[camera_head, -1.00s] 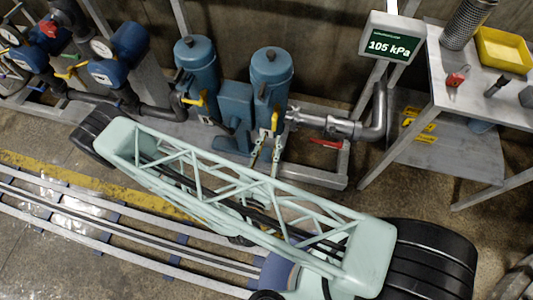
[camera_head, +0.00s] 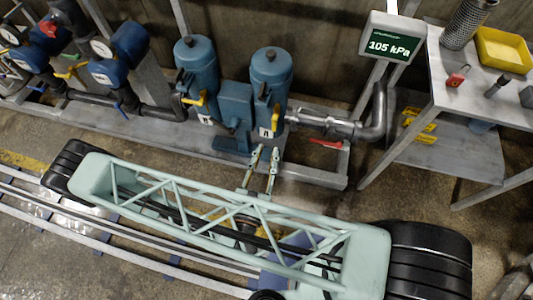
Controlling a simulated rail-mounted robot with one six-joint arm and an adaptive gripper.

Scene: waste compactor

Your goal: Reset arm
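My gripper (camera_head: 264,166) shows behind the middle of my own pale green lattice arm link. Its two thin metallic fingers point up toward the blue twin-canister filter unit (camera_head: 235,103). The fingers stand apart with a gap between them, and I see nothing held. The fingertips are just in front of the unit's base, near the right canister. Whether they touch it I cannot tell. The gripper's body is partly hidden by my arm link.
A display (camera_head: 393,45) reads 105 kPa. A steel pipe (camera_head: 340,127) runs right from the filters. Blue pumps with gauges (camera_head: 117,52) stand at left. A metal table (camera_head: 475,100) at right holds a yellow tray (camera_head: 503,50) and small tools. Floor rails (camera_head: 120,235) run along the front.

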